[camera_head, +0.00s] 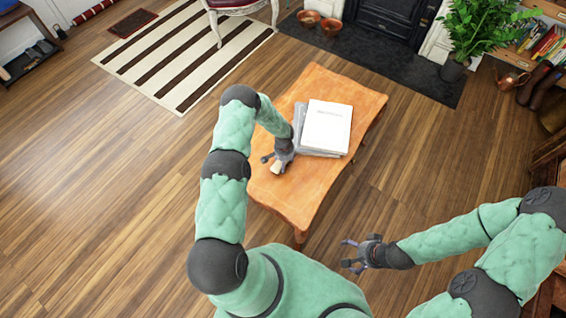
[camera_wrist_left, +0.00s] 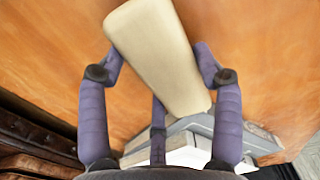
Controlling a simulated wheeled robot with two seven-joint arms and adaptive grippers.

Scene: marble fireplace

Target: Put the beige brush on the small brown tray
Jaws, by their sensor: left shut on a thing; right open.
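The beige brush (camera_wrist_left: 160,60) is a long pale block between the purple fingers of my left gripper (camera_wrist_left: 155,75) in the left wrist view. In the head view my left gripper (camera_head: 277,163) is shut on the brush (camera_head: 276,168), over the near left part of the wooden table. I cannot tell whether the brush touches the tabletop. My right gripper (camera_head: 352,257) is open and empty, to the right of the table's near end and apart from it. I cannot make out a small brown tray in either view.
A white book (camera_head: 327,127) lies on grey ones on the wooden table (camera_head: 298,200), just right of my left gripper; the tabletop's near end is bare. A striped rug (camera_head: 185,55), a plant (camera_head: 480,30) and copper-coloured bowls (camera_head: 331,27) are farther off.

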